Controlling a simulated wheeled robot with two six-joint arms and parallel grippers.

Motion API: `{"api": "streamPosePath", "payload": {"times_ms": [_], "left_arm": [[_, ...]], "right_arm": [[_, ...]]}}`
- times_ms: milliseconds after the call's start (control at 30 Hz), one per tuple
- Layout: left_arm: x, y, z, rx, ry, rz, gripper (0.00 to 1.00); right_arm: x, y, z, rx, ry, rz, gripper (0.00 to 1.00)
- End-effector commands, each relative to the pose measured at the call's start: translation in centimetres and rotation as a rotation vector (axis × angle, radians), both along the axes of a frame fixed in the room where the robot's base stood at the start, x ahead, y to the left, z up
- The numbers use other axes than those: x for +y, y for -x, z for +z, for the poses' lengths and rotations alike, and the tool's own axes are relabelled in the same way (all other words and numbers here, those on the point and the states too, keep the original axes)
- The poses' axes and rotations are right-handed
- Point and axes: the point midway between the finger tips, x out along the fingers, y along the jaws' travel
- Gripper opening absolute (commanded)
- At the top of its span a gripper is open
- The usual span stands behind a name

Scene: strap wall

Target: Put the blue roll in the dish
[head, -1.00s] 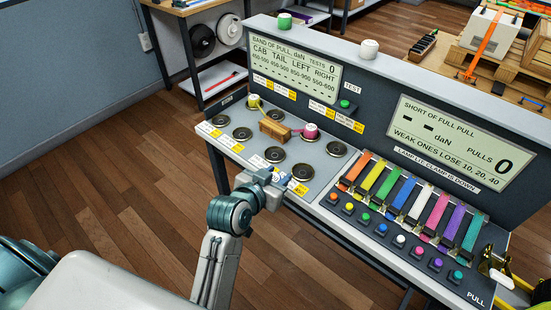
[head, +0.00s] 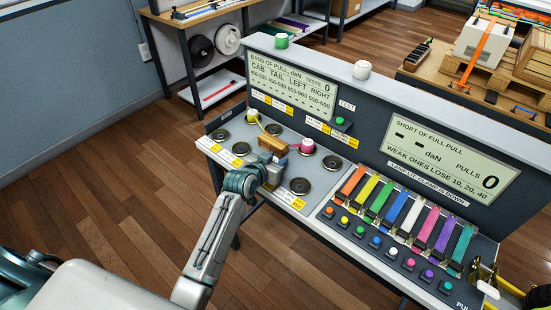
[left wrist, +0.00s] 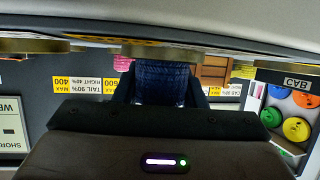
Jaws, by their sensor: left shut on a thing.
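My left gripper (head: 275,168) is over the front of the console's left panel, just in front of a wooden block. In the left wrist view a dark blue woven roll (left wrist: 163,82) sits between the fingers, and the gripper is shut on it. The roll is hidden in the head view. Black round dishes stand on the panel, one right of the gripper (head: 300,187) and one at the back right (head: 331,163); both look empty. The gripper hides part of the front row. Which dish is meant cannot be told. My right gripper is not in view.
A wooden block (head: 273,144), a pink roll (head: 307,146) and a yellow roll (head: 253,116) stand on the panel close by. The upright display board (head: 293,85) rises behind. Coloured straps (head: 396,209) and buttons lie right. Floor is clear at left.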

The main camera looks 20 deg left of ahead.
Motion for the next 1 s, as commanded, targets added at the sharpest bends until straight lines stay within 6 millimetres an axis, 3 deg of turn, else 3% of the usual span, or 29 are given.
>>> {"api": "streamPosePath", "payload": {"times_ms": [400,433,533,867,1000], "left_arm": [[0.0,0.0,-0.8,-0.002,0.000,0.000,0.14],[0.0,0.0,-0.8,-0.002,-0.001,0.000,0.39],[0.0,0.0,-0.7,-0.002,-0.001,0.000,0.59],[0.0,0.0,-0.4,-0.002,-0.001,0.000,0.59],[0.2,1.2,-0.2,-0.001,-0.001,0.000,0.59]], "right_arm": [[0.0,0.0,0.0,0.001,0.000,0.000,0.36],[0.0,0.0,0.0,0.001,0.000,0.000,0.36],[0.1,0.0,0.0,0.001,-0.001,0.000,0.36],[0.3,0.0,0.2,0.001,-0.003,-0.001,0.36],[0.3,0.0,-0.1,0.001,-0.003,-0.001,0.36]]}}
